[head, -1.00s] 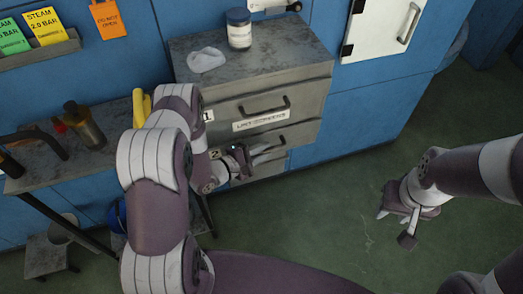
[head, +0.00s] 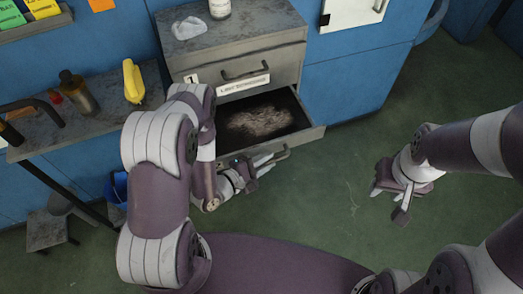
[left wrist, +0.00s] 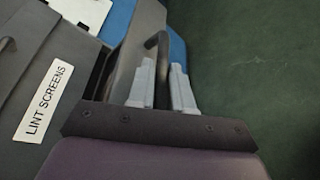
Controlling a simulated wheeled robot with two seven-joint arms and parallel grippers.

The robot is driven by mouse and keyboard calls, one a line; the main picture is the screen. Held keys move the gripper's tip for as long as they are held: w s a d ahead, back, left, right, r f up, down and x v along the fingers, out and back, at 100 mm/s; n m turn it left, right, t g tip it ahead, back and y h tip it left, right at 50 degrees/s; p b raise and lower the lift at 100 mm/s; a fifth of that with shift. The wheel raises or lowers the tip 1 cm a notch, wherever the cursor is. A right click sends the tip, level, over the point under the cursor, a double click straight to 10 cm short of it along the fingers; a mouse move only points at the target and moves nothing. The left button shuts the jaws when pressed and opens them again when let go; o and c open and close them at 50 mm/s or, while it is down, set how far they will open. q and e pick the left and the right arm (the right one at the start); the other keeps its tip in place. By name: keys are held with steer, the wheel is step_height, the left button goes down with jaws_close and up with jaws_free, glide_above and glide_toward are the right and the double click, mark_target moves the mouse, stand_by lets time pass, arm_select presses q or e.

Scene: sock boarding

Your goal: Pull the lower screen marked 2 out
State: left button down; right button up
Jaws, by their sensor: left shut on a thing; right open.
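The lower screen (head: 311,134) is a grey drawer that stands open below the upper drawer marked 1 (head: 192,79). Grey-brown lint (head: 258,122) lies on its dark floor. My left gripper (head: 266,160) is shut on the drawer's dark bar handle (head: 281,154) at the front. In the left wrist view the handle (left wrist: 157,42) rises between the fingers (left wrist: 163,88). The mark 2 is hidden behind my left arm. My right gripper (head: 388,203) is open and empty above the floor at the right.
The upper drawer is closed, with a LINT SCREENS label (head: 243,85). A jar (head: 219,8) and a pale crumpled piece (head: 188,27) sit on the cabinet top. A side table at left holds a yellow item (head: 133,82) and a bottle (head: 78,92). Green floor (head: 330,220) is free in front.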

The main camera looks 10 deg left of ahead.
arm_select(q)
steer(key=shift+s+d, duration=0.3)
steer(key=shift+s, duration=0.15)
steer(key=c, duration=1.4)
jaws_free()
steer(key=shift+a, duration=0.15)
steer(key=v, duration=1.2)
steer(key=shift+s, duration=0.2)
steer(key=shift+a, duration=0.15)
